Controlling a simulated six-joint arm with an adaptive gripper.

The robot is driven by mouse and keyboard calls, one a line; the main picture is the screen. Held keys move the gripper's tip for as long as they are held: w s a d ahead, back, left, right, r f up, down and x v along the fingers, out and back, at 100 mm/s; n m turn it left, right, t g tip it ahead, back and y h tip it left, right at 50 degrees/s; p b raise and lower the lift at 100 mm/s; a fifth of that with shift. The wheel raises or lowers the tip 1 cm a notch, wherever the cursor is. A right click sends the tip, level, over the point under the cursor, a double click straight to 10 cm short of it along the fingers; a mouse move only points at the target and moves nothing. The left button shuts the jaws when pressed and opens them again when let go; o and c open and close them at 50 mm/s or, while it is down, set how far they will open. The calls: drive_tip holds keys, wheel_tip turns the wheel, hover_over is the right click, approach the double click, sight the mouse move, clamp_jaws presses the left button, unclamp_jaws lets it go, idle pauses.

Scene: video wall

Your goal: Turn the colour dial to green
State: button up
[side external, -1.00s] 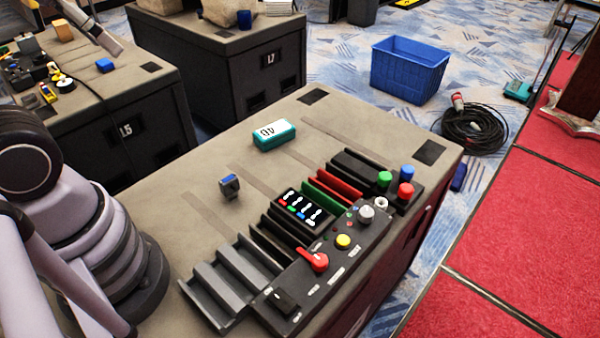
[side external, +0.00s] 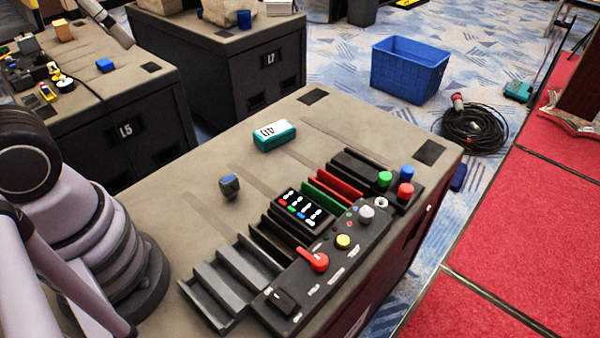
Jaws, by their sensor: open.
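A black control panel (side external: 281,300) lies along the front right of the grey bench. It carries a grey knob (side external: 366,213) with small coloured dots to its left, which looks like the colour dial. Its pointing direction is too small to tell. A red lever knob (side external: 318,261) sits nearer on the same panel, its handle pointing up and left. A yellow button (side external: 343,241) is between them. A small display (side external: 299,209) with white marks and coloured squares is beside the panel. My gripper is not in view; nothing touches the panel.
Grey, black, green and red slotted racks (side external: 228,281) adjoin the panel. Green, blue and red buttons (side external: 385,178) stand at its far end. A teal box (side external: 274,135) and a small blue-faced block (side external: 229,186) lie on the bench. The bench's left middle is otherwise clear.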

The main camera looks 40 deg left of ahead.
drive_tip(key=w+d+m+g, duration=0.2)
drive_tip(key=w+d+m, duration=0.3)
drive_tip(key=w, duration=0.6)
drive_tip(key=m+g, duration=0.3)
drive_tip(key=m, duration=1)
hover_over(366, 211)
wheel_tip(366, 211, down, 23)
wheel_tip(366, 211, down, 14)
drive_tip(key=shift+r, duration=0.15)
clamp_jaws()
